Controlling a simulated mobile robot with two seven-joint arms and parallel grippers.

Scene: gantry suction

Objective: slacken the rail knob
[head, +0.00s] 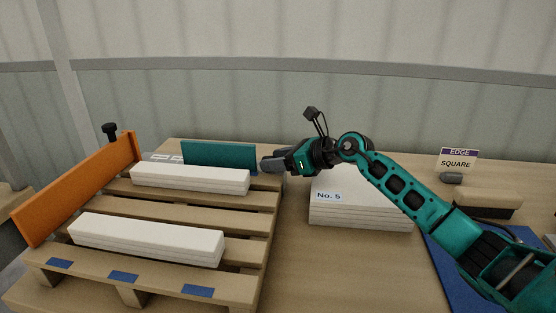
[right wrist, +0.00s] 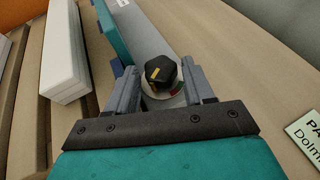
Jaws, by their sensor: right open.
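The black knob (right wrist: 160,71) with a yellow mark shows in the right wrist view. It sits on a round pale dial with red and green marks, on a grey rail (right wrist: 141,38) beside the teal fence (right wrist: 112,30). My right gripper (right wrist: 157,80) is open, with one finger on each side of the knob; I cannot tell whether they touch it. In the head view my right gripper (head: 273,164) is at the right end of the teal fence (head: 218,156), and hides the knob there. My left gripper is not in view.
A slatted pallet (head: 180,216) at left carries two white stacks (head: 145,239). An orange fence (head: 82,186) with another black knob (head: 110,129) borders it. A white stack marked No. 5 (head: 360,212), a blue mat (head: 450,270), a brush and a sign (head: 457,160) are to the right.

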